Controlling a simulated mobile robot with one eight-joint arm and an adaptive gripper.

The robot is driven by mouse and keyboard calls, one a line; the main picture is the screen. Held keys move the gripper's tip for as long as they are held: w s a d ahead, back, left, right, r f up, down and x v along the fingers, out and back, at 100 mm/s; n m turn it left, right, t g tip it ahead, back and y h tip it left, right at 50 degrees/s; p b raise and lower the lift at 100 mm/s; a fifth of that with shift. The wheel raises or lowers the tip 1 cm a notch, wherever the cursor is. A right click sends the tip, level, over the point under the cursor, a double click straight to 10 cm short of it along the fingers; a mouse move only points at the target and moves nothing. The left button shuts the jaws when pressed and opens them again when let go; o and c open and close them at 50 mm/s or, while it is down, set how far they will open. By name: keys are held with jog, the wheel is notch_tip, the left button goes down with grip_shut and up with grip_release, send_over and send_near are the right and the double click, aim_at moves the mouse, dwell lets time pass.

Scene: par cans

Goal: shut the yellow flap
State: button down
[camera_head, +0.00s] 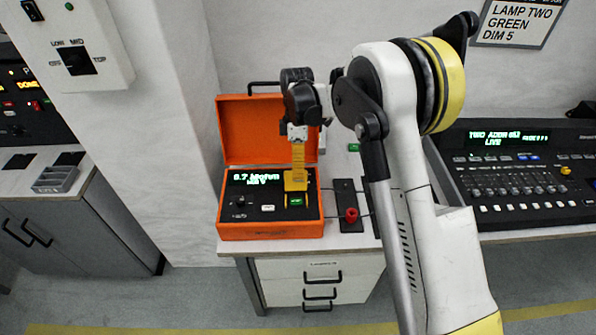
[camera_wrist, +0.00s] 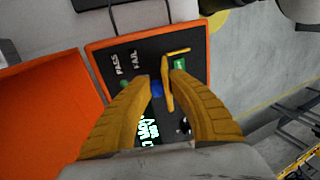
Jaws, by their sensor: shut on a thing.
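The yellow flap (camera_wrist: 167,84) stands raised from the dark panel of the orange case in the wrist view, seen nearly edge-on, with a thin yellow bar at its far end. A green lit button (camera_wrist: 179,65) shows uncovered beside it; the button also shows in the head view (camera_head: 296,201). My gripper (camera_wrist: 163,82) has its yellow fingers on either side of the flap and is shut on it. In the head view my gripper (camera_head: 296,180) points down over the case panel, and its fingers blend with the yellow flap there.
The orange case (camera_head: 229,230) stands open on a bench, its lid (camera_head: 250,130) upright at the back. A small dark box with a red knob (camera_head: 351,215) sits right of it. A mixing console (camera_head: 520,185) stands farther right.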

aim_at(298, 188)
jog(key=shift+s+r+t, duration=0.15)
jog(key=shift+s+t, duration=0.05)
jog(key=shift+t, duration=0.4)
jog(key=shift+s+r+t, duration=0.2)
jog(key=shift+s+t, duration=0.45)
jog(key=shift+t, duration=0.45)
jog(key=s+t, duration=0.1)
jog(key=t, duration=0.1)
jog(key=s+t+b, duration=0.1)
jog(key=t, duration=0.1)
jog(key=shift+s+a, duration=0.1)
jog(key=shift+s, duration=0.05)
jog(key=s+t+b, duration=0.1)
jog(key=t+b, duration=0.1)
jog(key=b, duration=0.1)
jog(key=s+f+t+b, duration=0.1)
jog(key=t+b, duration=0.1)
jog(key=b, duration=0.1)
jog(key=shift+s+t+h, duration=0.15)
jog(key=shift+t+h, duration=0.15)
jog(key=shift+t, duration=0.1)
jog(key=t+b, duration=0.1)
jog(key=b, duration=0.1)
jog(key=s+t+b, duration=0.1)
jog(key=shift+f+t+b, duration=0.3)
jog(key=shift+b, duration=0.1)
jog(key=shift+s+t+b, duration=0.1)
jog(key=shift+t+b, duration=0.2)
jog(key=shift+b, duration=0.1)
